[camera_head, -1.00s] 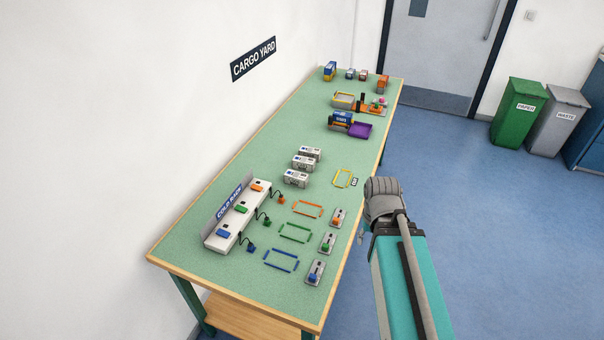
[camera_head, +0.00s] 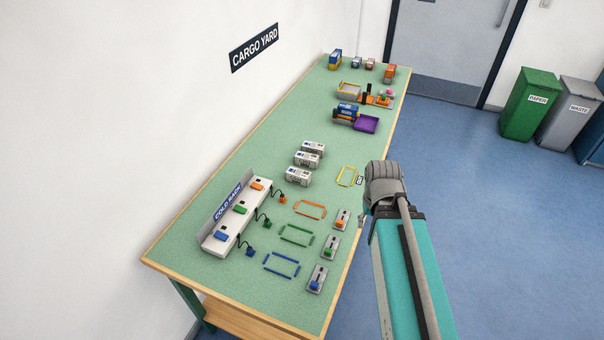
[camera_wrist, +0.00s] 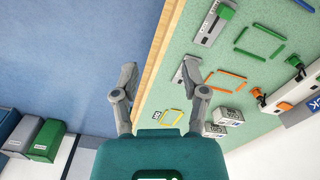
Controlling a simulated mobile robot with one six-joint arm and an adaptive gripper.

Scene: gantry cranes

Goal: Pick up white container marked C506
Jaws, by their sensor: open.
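Three white containers stand in a row on the green table: a far one (camera_head: 312,148), a middle one (camera_head: 306,160) and a near one (camera_head: 298,177). Their dark markings are too small to read, so I cannot tell which is C506. In the wrist view two white containers show, one (camera_wrist: 229,115) beside another (camera_wrist: 212,130) partly behind my finger. My gripper (camera_wrist: 160,78) is open and empty, its fingers spread over the table's edge, apart from the containers. In the head view my arm hides the fingers.
A yellow outline (camera_head: 347,175) lies right of the containers. Orange (camera_head: 310,210), green (camera_head: 296,235) and blue (camera_head: 281,265) outlines lie nearer, beside small lever units. The white cold rack (camera_head: 228,226) stands at the left with cables. A purple tray (camera_head: 366,124) is beyond the containers.

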